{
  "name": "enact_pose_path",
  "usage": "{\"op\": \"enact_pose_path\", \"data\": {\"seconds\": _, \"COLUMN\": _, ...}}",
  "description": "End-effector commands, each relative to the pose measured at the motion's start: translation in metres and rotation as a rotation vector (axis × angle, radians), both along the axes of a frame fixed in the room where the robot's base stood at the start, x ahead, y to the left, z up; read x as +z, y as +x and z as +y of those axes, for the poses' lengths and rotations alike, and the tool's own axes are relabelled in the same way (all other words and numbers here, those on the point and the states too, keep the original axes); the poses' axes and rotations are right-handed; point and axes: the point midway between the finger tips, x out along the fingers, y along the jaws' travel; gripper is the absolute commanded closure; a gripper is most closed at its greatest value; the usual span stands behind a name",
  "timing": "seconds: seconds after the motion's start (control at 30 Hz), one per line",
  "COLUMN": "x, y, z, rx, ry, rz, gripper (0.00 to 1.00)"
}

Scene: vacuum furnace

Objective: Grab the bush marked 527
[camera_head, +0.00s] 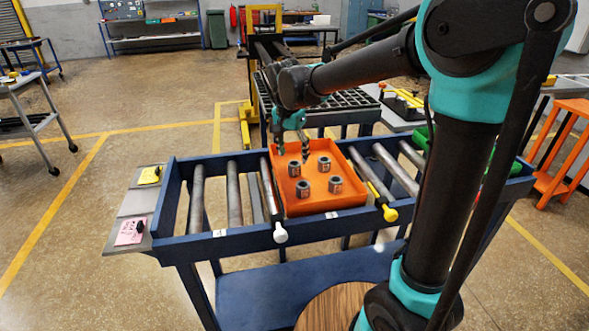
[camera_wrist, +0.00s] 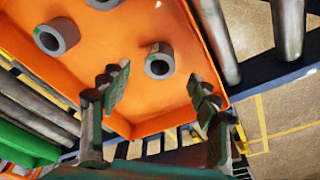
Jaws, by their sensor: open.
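Several grey cylindrical bushes with centre holes stand upright in an orange tray (camera_head: 315,206). In the head view they are a far-left bush (camera_head: 294,169), a far-right bush (camera_head: 324,164), a near-left bush (camera_head: 303,189) and a near-right bush (camera_head: 335,185). They carry small marks, but I cannot read which is 527. My gripper (camera_head: 292,146) is open and empty over the tray's far side, pointing down. In the wrist view one bush (camera_wrist: 160,62) lies ahead of the gap between my open fingers (camera_wrist: 158,84), apart from them. Another bush (camera_wrist: 56,37) is left of them.
The tray rests on a blue roller table (camera_head: 192,246), its raised walls around the bushes. Bare rollers (camera_head: 234,193) lie left of it. A white-ended handle (camera_head: 280,232) and a yellow-ended handle (camera_head: 389,213) flank the tray. A dark grid rack (camera_head: 345,102) stands behind.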

Motion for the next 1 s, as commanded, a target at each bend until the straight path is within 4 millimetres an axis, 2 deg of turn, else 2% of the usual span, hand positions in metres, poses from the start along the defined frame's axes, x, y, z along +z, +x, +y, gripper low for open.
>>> {"op": "enact_pose_path", "data": {"seconds": 0.17, "x": -0.012, "y": 0.002, "z": -0.001, "rx": -0.001, "ry": 0.000, "rz": 0.000, "gripper": 0.38}}
{"op": "enact_pose_path", "data": {"seconds": 0.43, "x": -0.048, "y": 0.008, "z": -0.004, "rx": 0.000, "ry": 0.000, "rz": 0.000, "gripper": 0.38}}
{"op": "enact_pose_path", "data": {"seconds": 0.77, "x": -0.054, "y": 0.008, "z": -0.005, "rx": 0.000, "ry": 0.000, "rz": 0.000, "gripper": 0.38}}
{"op": "enact_pose_path", "data": {"seconds": 1.0, "x": -0.054, "y": 0.008, "z": -0.005, "rx": 0.000, "ry": 0.000, "rz": 0.000, "gripper": 0.68}}
